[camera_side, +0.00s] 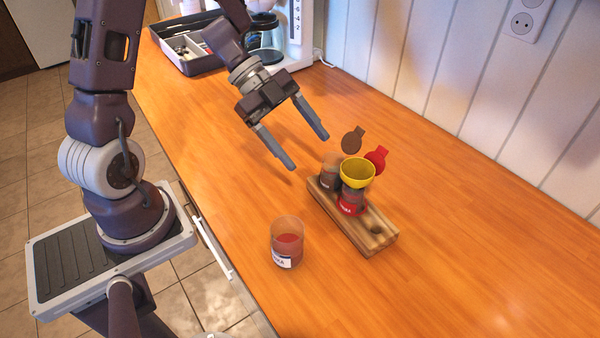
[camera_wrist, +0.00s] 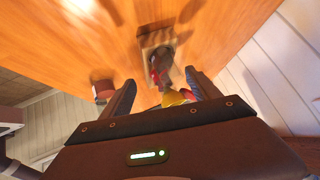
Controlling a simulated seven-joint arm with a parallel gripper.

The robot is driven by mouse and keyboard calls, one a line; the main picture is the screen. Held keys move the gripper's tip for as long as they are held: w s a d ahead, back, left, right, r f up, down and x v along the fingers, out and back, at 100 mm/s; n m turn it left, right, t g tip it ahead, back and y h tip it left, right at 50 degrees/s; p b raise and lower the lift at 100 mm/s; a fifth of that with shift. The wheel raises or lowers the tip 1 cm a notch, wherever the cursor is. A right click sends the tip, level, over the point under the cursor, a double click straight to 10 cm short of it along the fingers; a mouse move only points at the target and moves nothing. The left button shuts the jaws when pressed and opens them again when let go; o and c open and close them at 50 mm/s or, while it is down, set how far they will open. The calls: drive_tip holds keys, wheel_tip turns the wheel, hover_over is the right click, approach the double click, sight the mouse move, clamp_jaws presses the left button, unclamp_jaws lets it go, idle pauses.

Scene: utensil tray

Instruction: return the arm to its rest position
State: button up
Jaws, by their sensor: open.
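My gripper (camera_side: 306,146) is open and empty. It hangs above the counter, up and to the left of a wooden spice rack in the side view. In the wrist view its two fingers (camera_wrist: 160,92) stand apart, with the rack and jars seen beyond them, blurred. My arm's base stands at the left of the side view, beside the counter.
The wooden rack (camera_side: 378,240) holds a dark-labelled jar (camera_side: 328,172) and a red-labelled jar (camera_side: 349,203) with a yellow funnel (camera_side: 357,172) on top. A glass jar of red powder (camera_side: 287,250) stands nearby. A utensil tray (camera_side: 190,66) and coffee maker (camera_side: 266,40) are behind.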

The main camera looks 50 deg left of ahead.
drive_tip(key=w+a+r+n+t+y, duration=0.2)
drive_tip(key=w+r+n+t+y, duration=0.15)
drive_tip(key=w+r+t, duration=0.2)
drive_tip(key=s+a+r+n+t+y, duration=0.2)
drive_tip(key=s+a+r+n+y, duration=0.1)
drive_tip(key=a+r+n+y, duration=0.55)
drive_tip(key=s+d+n+g+h, duration=0.1)
drive_tip(key=s+d+n+g, duration=0.1)
drive_tip(key=s+d, duration=0.4)
drive_tip(key=s+d+n+g+h, duration=0.2)
drive_tip(key=s+d, duration=0.3)
drive_tip(key=s, duration=0.8)
drive_tip(key=shift+d+f+n+g, duration=0.4)
drive_tip(key=shift+n+g, duration=0.25)
drive_tip(key=shift+n, duration=0.15)
